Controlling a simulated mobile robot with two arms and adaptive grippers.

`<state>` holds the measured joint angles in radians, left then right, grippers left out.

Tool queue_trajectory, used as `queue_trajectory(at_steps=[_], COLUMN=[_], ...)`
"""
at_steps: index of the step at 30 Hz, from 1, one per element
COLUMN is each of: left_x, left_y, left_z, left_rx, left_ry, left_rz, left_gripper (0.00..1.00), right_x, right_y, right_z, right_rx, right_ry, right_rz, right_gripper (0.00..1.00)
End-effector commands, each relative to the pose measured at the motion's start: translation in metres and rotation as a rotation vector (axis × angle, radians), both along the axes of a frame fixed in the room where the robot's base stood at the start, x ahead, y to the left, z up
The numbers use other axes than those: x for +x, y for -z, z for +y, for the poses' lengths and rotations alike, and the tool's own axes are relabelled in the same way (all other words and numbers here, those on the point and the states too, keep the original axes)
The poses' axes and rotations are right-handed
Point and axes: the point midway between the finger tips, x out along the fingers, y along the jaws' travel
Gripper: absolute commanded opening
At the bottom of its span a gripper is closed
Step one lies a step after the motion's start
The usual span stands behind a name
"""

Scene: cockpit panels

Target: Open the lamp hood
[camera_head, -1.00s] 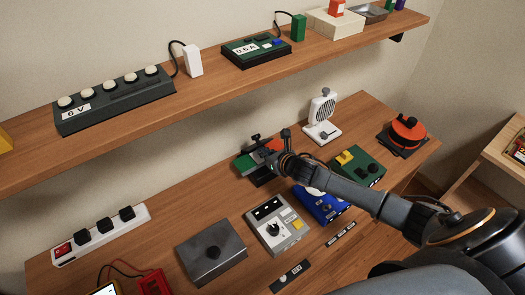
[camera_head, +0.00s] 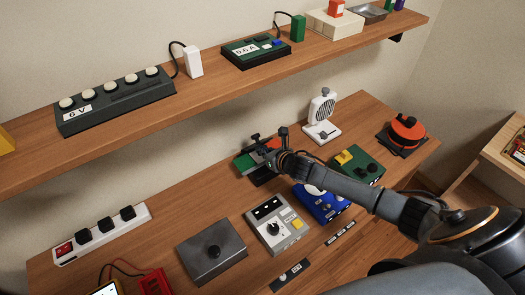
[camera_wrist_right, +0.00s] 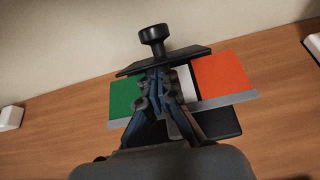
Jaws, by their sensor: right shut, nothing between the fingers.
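A unit with a green, white and red-orange panel (camera_wrist_right: 225,76) stands at the back of the desk; it also shows in the head view (camera_head: 246,163). A black plate with a round black knob (camera_wrist_right: 154,40) stands up at its middle and looks like the hood. My right gripper (camera_wrist_right: 160,80) is shut and empty. Its fingertips are at the near side of the black plate, below the knob; I cannot tell whether they touch it. In the head view my right gripper (camera_head: 275,160) covers part of the unit. My left gripper is not in view.
A blue box (camera_head: 320,203) lies beneath my right arm. A grey box with a knob (camera_head: 212,251) is at the front. A shelf (camera_head: 220,88) runs above the desk.

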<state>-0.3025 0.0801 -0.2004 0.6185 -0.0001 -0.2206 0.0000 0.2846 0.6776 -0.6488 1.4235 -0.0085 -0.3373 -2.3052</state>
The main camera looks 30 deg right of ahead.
Motion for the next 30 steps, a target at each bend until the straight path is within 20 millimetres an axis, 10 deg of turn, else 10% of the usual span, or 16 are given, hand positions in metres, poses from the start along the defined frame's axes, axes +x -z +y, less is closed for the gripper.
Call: queue_trajectory(at_steps=[30], left_x=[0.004], left_y=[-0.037], left_z=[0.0], left_rx=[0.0], left_ry=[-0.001], left_rz=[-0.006], left_gripper=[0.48], right_x=[0.031], right_y=[-0.031], right_z=[0.004], right_rx=[0.0], right_ry=[0.0], right_rz=[-0.003], right_gripper=[0.0])
